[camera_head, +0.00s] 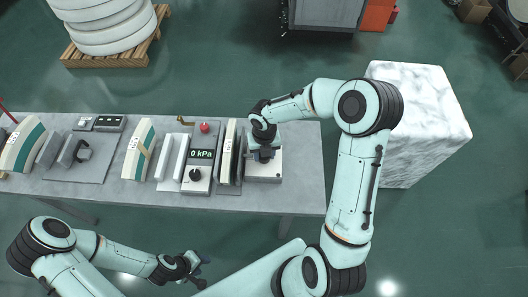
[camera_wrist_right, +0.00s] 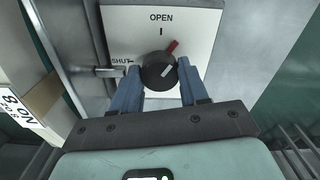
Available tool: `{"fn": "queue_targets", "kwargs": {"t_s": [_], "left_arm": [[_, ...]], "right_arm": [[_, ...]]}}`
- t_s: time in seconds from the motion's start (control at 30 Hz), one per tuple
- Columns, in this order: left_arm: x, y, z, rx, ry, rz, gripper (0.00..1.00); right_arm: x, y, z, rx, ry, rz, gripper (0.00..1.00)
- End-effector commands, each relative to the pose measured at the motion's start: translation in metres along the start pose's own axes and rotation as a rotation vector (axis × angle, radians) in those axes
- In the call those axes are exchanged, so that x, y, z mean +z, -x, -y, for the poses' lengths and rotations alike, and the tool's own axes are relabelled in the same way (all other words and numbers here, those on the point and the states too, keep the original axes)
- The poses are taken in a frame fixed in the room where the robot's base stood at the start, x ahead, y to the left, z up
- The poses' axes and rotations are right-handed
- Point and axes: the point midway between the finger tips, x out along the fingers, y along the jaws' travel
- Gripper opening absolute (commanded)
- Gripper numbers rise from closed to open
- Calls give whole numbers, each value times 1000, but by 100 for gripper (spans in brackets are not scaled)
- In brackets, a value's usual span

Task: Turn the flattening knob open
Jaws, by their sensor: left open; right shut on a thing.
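The flattening knob (camera_wrist_right: 158,74) is a round black knob on a white panel (camera_wrist_right: 205,22) in the right wrist view. Its red pointer is tilted up and to the right, a little past the mark under OPEN; SHUT is printed at the left. My right gripper (camera_wrist_right: 160,77) has its blue fingers on both sides of the knob and is shut on it. In the head view my right gripper (camera_head: 262,152) covers the knob, above the box (camera_head: 264,174) at the right end of the bench. My left gripper (camera_head: 195,268) is open and empty, in front of the bench.
The grey bench (camera_head: 302,185) also holds a 0 kPa gauge unit (camera_head: 201,154), a black dial (camera_head: 195,175) and several upright plates left of the box. A white marble block (camera_head: 440,115) stands to the right. Floor in front is clear.

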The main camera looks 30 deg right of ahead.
Motion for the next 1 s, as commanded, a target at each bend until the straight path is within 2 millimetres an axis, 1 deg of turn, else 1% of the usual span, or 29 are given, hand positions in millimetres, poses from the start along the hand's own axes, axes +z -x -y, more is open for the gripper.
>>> {"fn": "queue_targets", "kwargs": {"t_s": [0.03,0.3,0.5,0.73,1.0], "left_arm": [[0,0,0,0,0,0,43],[0,0,0,0,0,0,43],[0,0,0,0,0,0,43],[0,0,0,0,0,0,43],[0,0,0,0,0,0,43]], "right_arm": [[2,2,0,2,43,8,13],[2,2,0,1,286,8,13],[2,2,0,0,429,7,13],[2,2,0,-1,535,7,13],[2,2,0,-1,584,7,13]]}}
